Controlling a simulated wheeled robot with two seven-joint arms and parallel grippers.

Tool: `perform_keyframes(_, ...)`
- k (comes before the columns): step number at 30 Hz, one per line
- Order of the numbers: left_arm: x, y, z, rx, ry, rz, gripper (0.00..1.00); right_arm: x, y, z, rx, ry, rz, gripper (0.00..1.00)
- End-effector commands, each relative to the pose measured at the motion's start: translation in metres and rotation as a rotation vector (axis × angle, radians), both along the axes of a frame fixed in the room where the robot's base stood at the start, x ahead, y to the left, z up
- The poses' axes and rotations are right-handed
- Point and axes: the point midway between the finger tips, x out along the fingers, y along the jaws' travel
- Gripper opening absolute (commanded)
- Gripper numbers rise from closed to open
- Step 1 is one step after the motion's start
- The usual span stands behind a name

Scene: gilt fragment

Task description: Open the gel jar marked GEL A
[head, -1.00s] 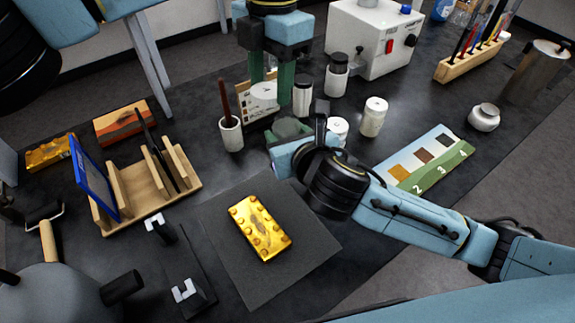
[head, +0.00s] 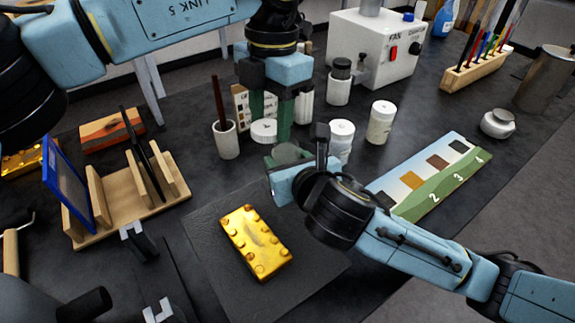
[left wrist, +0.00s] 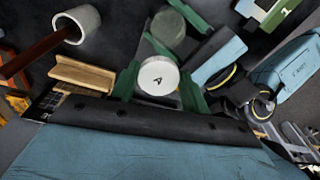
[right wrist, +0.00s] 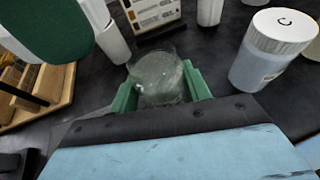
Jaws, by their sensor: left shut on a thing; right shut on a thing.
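The white round lid marked A (left wrist: 158,77) is off its jar and held between the green fingers of my left gripper (head: 271,118); it also shows in the head view (head: 264,131). The open jar (right wrist: 160,80), a clear cup with pale greenish gel, is between the green fingers of my right gripper (right wrist: 160,92). The jar also shows in the head view (head: 287,152), to the right of the lid and nearer the front, and in the left wrist view (left wrist: 168,28). Lid and jar are apart. The jar's underside is hidden.
A white jar marked C (right wrist: 272,52) stands close right of the held jar. A white-lidded jar (head: 381,122) and a dark-lidded jar (head: 340,82) stand behind. A cup with a brown stick (head: 226,138) is left. A gold studded block (head: 255,243) lies on a dark mat in front.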

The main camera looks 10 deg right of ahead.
Motion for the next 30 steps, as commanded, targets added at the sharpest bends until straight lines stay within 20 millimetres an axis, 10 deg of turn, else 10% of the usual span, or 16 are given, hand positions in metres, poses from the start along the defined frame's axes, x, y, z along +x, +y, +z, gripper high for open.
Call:
perform_keyframes(13,0.0001,-0.0001,0.0046,-0.001,-0.001,0.000,0.18,0.0004,-0.0002,-0.0063,0.000,-0.002,-0.001,0.00)
perform_keyframes(14,0.0001,0.0000,0.0042,-0.001,-0.001,0.000,0.18,0.0003,-0.0002,-0.0066,0.000,-0.001,-0.001,0.51)
perform_keyframes(18,0.0000,0.0000,0.0039,0.000,0.000,0.000,0.18,0.0002,-0.0001,-0.0065,0.000,-0.001,0.000,0.69)
perform_keyframes(30,0.0000,0.0000,0.0003,0.000,0.000,0.000,0.18,0.0002,0.0007,0.0018,0.004,-0.004,0.002,0.69)
